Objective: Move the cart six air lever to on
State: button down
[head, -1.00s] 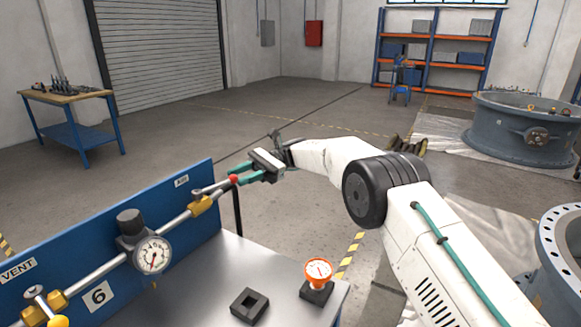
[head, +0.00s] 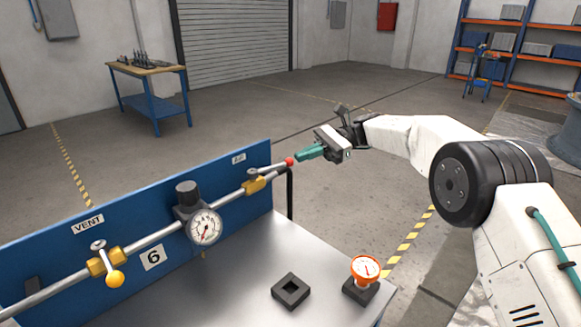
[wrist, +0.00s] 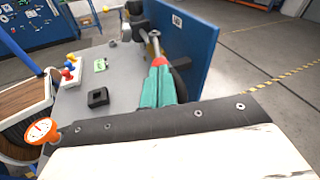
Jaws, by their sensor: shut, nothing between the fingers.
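The air valve (head: 254,184) is yellow, at the right end of the pipe, below a small label on the blue panel that seems to read AIR. Its metal lever (head: 274,170) lies roughly in line with the pipe and ends in a red tip (head: 290,161). My gripper (head: 299,157) has teal fingers, shut and empty, pointing at the red tip from just beyond it. In the wrist view, the red tip (wrist: 158,61) shows right at the ends of my fingers (wrist: 157,80); I cannot tell whether they touch. The number 6 plate (head: 152,257) is on the cart.
A gauge (head: 205,227) and black regulator sit mid-pipe. The vent valve (head: 103,262), with a yellow-knobbed lever set across the pipe, is at left. A black square block (head: 290,291) and an orange gauge (head: 365,269) stand on the cart top.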

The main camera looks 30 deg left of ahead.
jog(key=d+f+m+t+h, duration=0.4)
jog(key=d+f+m+t, duration=0.4)
jog(key=t, duration=0.7)
jog(key=n+t+y, duration=0.6)
jog(key=n+y, duration=0.1)
jog(key=y, duration=0.1)
send_near(278, 166)
jog(key=x, duration=0.6)
jog(key=shift+w+a, duration=0.2)
jog(key=shift+a, duration=0.15)
jog(key=shift+f, duration=0.1)
